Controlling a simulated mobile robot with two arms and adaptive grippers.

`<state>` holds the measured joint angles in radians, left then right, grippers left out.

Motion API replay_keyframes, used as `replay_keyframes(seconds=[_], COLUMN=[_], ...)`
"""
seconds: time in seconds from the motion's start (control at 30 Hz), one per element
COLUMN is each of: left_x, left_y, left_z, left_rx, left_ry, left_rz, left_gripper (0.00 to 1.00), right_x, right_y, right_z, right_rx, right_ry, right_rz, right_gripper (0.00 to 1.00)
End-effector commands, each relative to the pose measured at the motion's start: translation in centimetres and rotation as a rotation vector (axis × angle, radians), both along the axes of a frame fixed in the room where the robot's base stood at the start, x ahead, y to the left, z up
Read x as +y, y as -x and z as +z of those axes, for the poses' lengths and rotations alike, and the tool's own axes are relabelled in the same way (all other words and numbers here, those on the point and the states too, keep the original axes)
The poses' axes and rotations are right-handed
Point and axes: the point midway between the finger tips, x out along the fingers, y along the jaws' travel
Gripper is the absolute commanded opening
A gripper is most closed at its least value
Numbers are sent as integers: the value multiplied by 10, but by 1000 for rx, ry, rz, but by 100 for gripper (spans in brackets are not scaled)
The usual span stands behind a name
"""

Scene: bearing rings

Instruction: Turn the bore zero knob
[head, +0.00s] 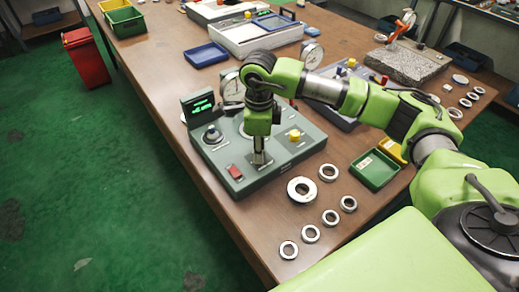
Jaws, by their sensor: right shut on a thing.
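A grey-green gauge unit (215,157) stands on the bench, with a lit green display (203,107) at its back left. On its top are a dark round knob (212,135), a yellow knob (294,136) and a red switch (235,172). My right gripper (261,160) points down at the unit's front part, between the red switch and the yellow knob. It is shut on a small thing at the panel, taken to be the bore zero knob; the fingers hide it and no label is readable. My left gripper is not in view.
Several loose bearing rings (328,172) lie in front and to the right of the unit. A dial gauge (232,88) rises behind the unit. A blue tray (206,55) lies farther back.

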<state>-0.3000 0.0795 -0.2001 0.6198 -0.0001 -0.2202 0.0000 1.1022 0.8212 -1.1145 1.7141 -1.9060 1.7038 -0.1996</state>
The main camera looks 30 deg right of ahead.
Motion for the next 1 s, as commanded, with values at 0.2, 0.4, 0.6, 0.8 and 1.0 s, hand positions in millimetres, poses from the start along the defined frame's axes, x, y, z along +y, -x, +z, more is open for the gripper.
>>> replay_keyframes(seconds=[0.2, 0.4, 0.6, 0.8, 1.0], left_x=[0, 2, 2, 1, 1], left_y=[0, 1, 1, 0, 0], left_z=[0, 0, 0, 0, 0], left_rx=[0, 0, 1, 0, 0], left_ry=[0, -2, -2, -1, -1], left_rz=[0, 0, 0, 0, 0], left_gripper=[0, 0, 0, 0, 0], right_x=[0, 0, 0, 1, 2], right_y=[-1, 0, -1, 0, 2], right_z=[1, 1, 17, 59, 98], right_rx=[-3, -1, -6, -7, -6], right_ry=[-1, 0, -1, -2, -1], right_rz=[-2, -2, -2, -2, -1], right_gripper=[38, 38, 38, 38, 38])
